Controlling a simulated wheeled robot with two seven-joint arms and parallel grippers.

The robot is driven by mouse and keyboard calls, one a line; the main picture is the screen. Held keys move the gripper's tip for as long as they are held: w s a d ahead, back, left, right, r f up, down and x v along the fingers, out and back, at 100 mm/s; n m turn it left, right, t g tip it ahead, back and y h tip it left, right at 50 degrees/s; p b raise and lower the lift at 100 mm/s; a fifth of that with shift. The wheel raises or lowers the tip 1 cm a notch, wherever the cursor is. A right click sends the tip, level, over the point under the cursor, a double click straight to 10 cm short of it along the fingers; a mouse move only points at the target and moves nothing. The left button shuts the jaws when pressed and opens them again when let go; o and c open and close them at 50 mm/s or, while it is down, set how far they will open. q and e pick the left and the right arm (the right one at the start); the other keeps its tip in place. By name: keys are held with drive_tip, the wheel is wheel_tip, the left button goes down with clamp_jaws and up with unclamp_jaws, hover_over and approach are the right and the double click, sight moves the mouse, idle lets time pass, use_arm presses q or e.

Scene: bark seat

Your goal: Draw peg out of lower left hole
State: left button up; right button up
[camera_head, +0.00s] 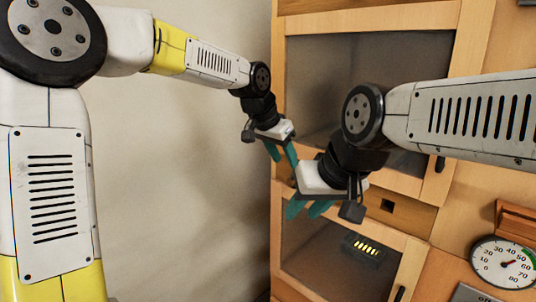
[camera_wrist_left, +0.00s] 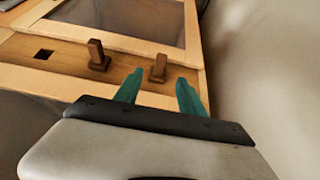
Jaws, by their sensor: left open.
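My left gripper (camera_head: 282,152) is open, its teal fingers apart, in front of the left part of the cabinet in the head view. In the left wrist view, a brown wooden peg (camera_wrist_left: 158,68) stands out of the wooden rail, just beyond and between the open fingertips of this gripper (camera_wrist_left: 158,90). A second peg (camera_wrist_left: 97,55) stands in the rail to its left. The head view does not show the pegs; the arms cover that area. My right gripper (camera_head: 307,209) is lower, its two fingers apart, with nothing visible between them.
An empty square hole (camera_head: 387,205) is in the rail; it also shows in the left wrist view (camera_wrist_left: 44,54). A lower glazed door (camera_head: 325,265) is below the rail. A dial gauge (camera_head: 505,263) is at the right. A plain wall (camera_head: 180,190) is at the left.

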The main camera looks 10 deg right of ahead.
use_arm(q)
drive_tip(key=shift+x, duration=5.1)
drive_tip(key=shift+c, duration=0.5)
drive_tip(key=shift+a, duration=0.1)
clamp_jaws()
drive_tip(key=s+a, duration=0.6)
drive_tip(key=a, duration=0.2)
drive_tip(key=shift+s, duration=0.2)
